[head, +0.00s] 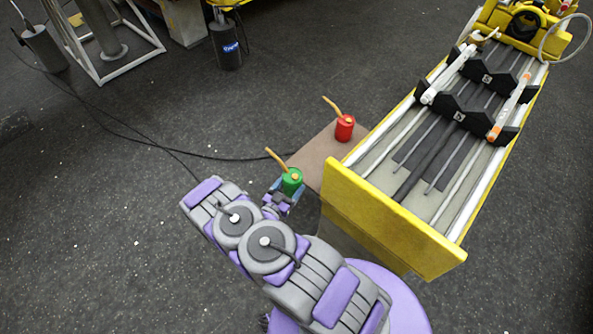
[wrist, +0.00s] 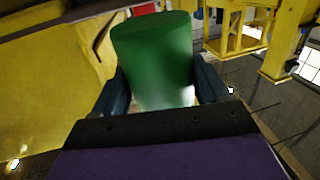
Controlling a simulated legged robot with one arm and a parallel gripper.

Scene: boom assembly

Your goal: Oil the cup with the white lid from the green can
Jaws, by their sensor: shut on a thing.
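The green can (head: 292,182) has a long tan spout that points up and left in the head view. My gripper (head: 284,193) is shut on the green can, near the left edge of a brown stand. In the wrist view the can (wrist: 155,55) fills the space between the two dark fingers and looks roughly upright; its spout is not visible there. Whether its base touches the stand cannot be told. I cannot pick out a cup with a white lid in either view.
A red can (head: 344,128) with a tan spout stands on the brown stand (head: 318,150). A yellow boom (head: 395,222) runs to the upper right, with black notched blocks (head: 461,115) across it. Dark cables lie on the floor at left. The left floor is mostly clear.

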